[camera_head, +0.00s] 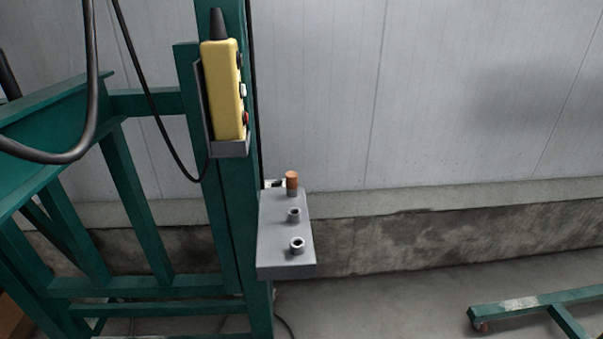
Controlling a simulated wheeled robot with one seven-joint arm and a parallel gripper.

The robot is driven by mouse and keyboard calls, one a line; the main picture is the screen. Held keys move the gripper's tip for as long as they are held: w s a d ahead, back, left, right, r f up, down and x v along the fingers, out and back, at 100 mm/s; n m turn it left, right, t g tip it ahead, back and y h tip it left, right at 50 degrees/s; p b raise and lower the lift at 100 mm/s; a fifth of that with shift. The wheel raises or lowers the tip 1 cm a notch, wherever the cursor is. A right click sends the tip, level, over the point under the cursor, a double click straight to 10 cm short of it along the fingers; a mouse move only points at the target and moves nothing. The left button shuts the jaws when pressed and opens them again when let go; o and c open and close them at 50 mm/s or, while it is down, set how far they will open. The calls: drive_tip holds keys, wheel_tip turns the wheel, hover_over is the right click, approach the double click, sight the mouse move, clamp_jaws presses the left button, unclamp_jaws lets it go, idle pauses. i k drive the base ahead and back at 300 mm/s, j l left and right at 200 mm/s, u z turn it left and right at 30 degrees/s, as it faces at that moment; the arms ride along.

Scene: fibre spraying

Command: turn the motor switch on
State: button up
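A yellow control box (223,90) hangs in a grey holder on a green upright post. Small buttons, one white and one red, show along its right side. Lower on the same post is a grey bracket plate (283,255) with an orange-brown capped knob (292,182) at its back end and two grey round fittings in front. No part is marked as the motor switch, so I cannot tell which one it is. My gripper is not in view.
A green steel frame (130,200) with black cables fills the left side. A green floor beam (540,302) lies at the lower right. A pale panel wall (450,90) stands behind.

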sight(278, 183)
drive_tip(key=i+l, duration=0.4)
drive_tip(key=l, duration=0.15)
drive_tip(key=i+l, duration=0.6)
drive_tip(key=i, duration=0.5)
drive_tip(key=i+l+u, duration=0.15)
drive_tip(key=i, duration=0.55)
